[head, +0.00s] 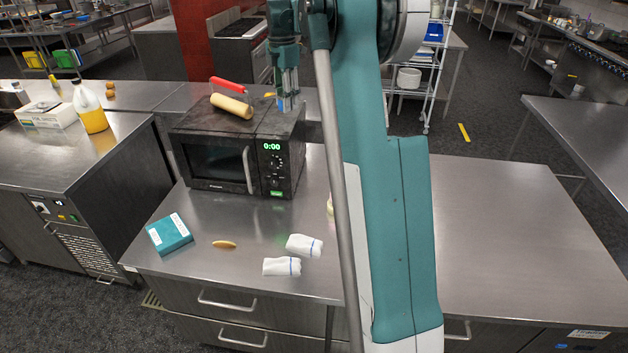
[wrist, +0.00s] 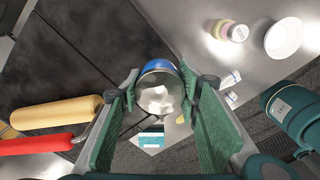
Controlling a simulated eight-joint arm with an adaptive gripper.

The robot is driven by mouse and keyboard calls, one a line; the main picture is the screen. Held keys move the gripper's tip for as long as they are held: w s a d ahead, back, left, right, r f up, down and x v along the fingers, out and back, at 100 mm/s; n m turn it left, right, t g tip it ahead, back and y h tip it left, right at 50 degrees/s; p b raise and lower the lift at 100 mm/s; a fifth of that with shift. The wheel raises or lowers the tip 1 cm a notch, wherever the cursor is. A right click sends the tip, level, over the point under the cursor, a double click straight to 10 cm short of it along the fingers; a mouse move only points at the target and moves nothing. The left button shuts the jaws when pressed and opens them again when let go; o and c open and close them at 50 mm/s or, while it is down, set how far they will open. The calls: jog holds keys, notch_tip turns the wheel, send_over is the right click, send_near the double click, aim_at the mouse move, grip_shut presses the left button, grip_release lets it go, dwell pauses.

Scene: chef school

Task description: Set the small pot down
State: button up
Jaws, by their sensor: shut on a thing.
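The small pot (wrist: 160,94) shows in the wrist view as a shiny metal round thing with a blue part on its far side. My gripper (wrist: 160,90) is shut on it, with one green finger on each side. In the head view my gripper (head: 287,103) is above the right part of the microwave top, pointing down. The pot is hardly visible there; only a small blue patch shows by the fingertips. I cannot tell in either view whether the pot touches the microwave.
On the steel counter (head: 500,230) lie a teal box (head: 169,234), a tan oblong item (head: 224,244) and white cloths (head: 304,245). The wrist view shows a white bowl (wrist: 284,38) and jar (wrist: 236,33).

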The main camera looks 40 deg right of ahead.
send_over(314, 178)
notch_tip(314, 178, down, 18)
jog(key=shift+s+m, duration=0.15)
jog(key=shift+m, duration=0.15)
jog(key=shift+f, duration=0.1)
notch_tip(314, 178, down, 13)
jog(key=shift+f, duration=0.15)
dwell(0.7)
jog(key=shift+f, duration=2.25)
jog(key=shift+f+b, duration=0.1)
jog(key=shift+b, duration=0.2)
